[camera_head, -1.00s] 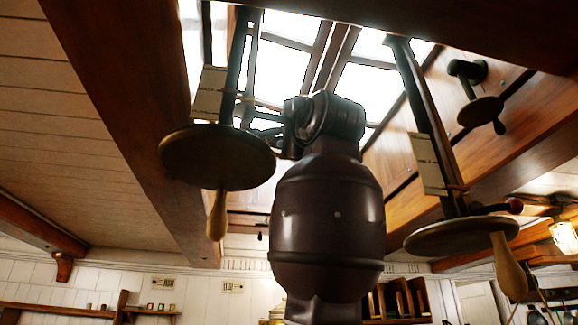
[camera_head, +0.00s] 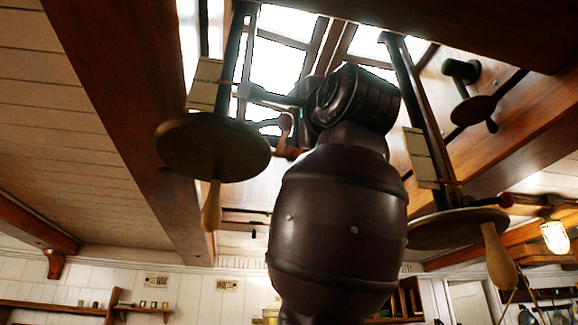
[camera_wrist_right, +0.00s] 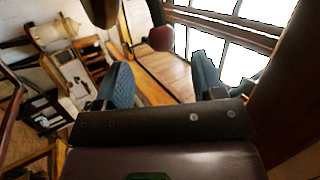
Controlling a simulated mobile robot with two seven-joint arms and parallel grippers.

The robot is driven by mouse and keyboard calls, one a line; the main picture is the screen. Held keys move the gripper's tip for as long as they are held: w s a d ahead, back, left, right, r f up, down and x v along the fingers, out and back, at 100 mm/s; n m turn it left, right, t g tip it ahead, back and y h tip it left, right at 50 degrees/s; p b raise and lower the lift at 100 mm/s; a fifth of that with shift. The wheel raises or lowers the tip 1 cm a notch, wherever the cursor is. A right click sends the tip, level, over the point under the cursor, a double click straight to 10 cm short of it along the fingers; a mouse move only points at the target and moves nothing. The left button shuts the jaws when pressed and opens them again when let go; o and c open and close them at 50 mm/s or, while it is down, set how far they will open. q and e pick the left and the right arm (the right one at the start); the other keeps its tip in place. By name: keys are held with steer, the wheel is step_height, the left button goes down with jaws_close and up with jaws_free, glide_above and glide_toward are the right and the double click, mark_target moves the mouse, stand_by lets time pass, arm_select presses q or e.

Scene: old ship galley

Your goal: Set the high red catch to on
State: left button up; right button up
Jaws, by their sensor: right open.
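A dark red rounded knob (camera_wrist_right: 160,38) shows in the right wrist view, beyond and between my fingertips, apart from them. In the head view a reddish-brown piece (camera_head: 285,124) shows beside my wrist, partly hidden; I cannot tell if it is the same knob. Another red knob (camera_head: 505,200) sits on a short dark lever by the right hanging wheel. Which one is the high catch is not clear. My right gripper (camera_head: 258,108) is raised by the left hanging post; its two blue-grey fingers are apart and empty in the wrist view (camera_wrist_right: 163,82). My left gripper is out of view.
The left wooden wheel (camera_head: 213,148) with its peg handle hangs close to my right gripper. The right wheel (camera_head: 455,229) hangs beyond my arm. Beams and a bright skylight (camera_head: 280,60) are overhead. Shelves (camera_head: 60,306) line the back wall.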

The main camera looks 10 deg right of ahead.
steer(key=shift+v, duration=1.95)
